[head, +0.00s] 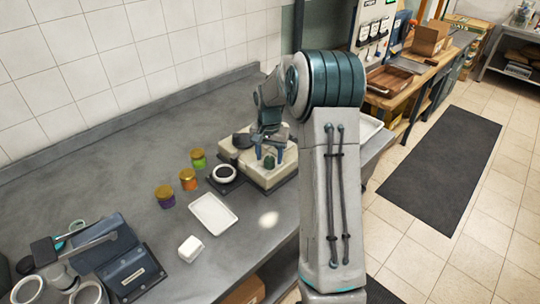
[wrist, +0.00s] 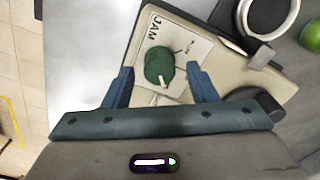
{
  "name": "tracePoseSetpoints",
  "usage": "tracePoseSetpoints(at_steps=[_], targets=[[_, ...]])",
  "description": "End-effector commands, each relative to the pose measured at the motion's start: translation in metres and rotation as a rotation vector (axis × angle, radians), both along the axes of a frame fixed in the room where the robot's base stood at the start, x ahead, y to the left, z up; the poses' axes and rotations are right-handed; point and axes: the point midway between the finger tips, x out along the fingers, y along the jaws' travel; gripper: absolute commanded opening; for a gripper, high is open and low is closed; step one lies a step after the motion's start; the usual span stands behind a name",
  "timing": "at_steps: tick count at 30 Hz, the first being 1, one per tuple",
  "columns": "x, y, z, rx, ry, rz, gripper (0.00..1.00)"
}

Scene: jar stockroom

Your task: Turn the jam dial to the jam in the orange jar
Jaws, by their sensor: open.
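The jam dial (wrist: 158,64) is a dark green round knob with a pale pointer, on a white label plate marked JAM. The pointer aims toward the bottom of the wrist view. A small word beside the dial seems to read PLUM; other markings are hidden or too small. The dial also shows in the head view (head: 269,162) on a beige machine (head: 250,172). My gripper (wrist: 161,70) is open, with one blue finger on each side of the dial, apart from it in the picture.
A white ring-shaped dish (head: 224,173) sits on a dark base beside the machine. A white tray (head: 212,214) and a small white block (head: 190,248) lie nearer on the grey counter. A dark blue device (head: 125,262) stands at the lower left. Counter behind the jars is clear.

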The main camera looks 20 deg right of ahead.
Motion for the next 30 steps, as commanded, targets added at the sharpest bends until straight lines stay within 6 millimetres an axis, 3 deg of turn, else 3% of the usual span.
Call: tracePoseSetpoints(at_steps=[4,13,18,30], targets=[[-0.0005,0.0002,-0.0098,0.000,0.001,0.001,0.52],[-0.0003,0.0003,-0.0120,0.000,0.000,0.002,0.52],[-0.0003,0.0003,-0.0118,0.000,0.000,0.001,0.07],[0.0003,0.0007,-0.0120,0.000,-0.001,0.058,0.07]])
